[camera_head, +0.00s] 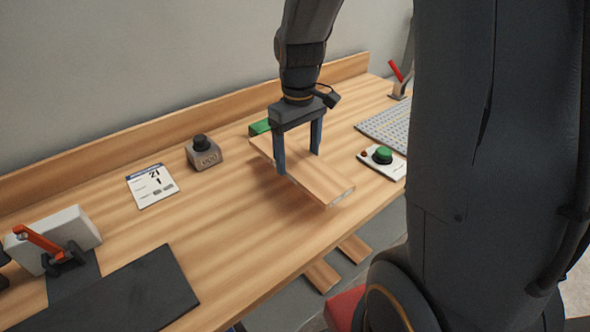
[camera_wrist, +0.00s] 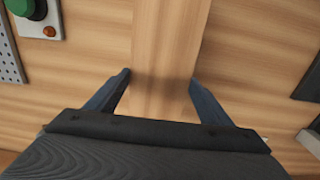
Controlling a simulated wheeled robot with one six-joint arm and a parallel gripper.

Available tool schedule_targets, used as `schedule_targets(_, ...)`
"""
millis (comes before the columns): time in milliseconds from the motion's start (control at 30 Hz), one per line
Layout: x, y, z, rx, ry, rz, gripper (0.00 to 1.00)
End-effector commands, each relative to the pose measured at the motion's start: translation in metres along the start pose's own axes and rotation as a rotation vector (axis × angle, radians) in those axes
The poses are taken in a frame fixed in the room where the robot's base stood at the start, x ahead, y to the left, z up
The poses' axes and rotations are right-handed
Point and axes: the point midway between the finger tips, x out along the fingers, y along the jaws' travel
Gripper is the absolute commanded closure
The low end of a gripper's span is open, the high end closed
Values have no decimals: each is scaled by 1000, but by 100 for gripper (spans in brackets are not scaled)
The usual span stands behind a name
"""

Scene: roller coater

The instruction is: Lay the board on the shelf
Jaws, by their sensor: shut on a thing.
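The board (camera_head: 322,184) is a long light-wood plank with a pale near end, over the wooden bench top. My gripper (camera_head: 299,162) reaches down from above, with one finger on each long side of the board, shut on it. In the wrist view the board (camera_wrist: 166,45) runs up the middle between the two fingertips (camera_wrist: 159,78). I cannot tell if the board touches the bench or is just above it. No shelf can be identified for certain; two wooden slats (camera_head: 322,275) show below the bench's front edge.
A green-button box (camera_head: 381,159) and a grey perforated plate (camera_head: 387,126) lie right of the board. A green object (camera_head: 260,127) is by its far end. A knobbed grey box (camera_head: 203,153), a date card (camera_head: 152,186) and a dark mat (camera_head: 135,293) are left.

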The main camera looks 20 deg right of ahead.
Motion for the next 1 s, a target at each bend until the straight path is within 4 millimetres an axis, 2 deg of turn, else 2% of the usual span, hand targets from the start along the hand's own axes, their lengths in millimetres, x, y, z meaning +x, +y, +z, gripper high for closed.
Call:
schedule_targets(500,51,0,0,0,0,0,59)
schedule_targets(900,56,0,0,0,1,0,59)
schedule_targets(933,57,0,0,0,1,0,24)
schedule_targets(1000,56,0,0,0,1,0,13)
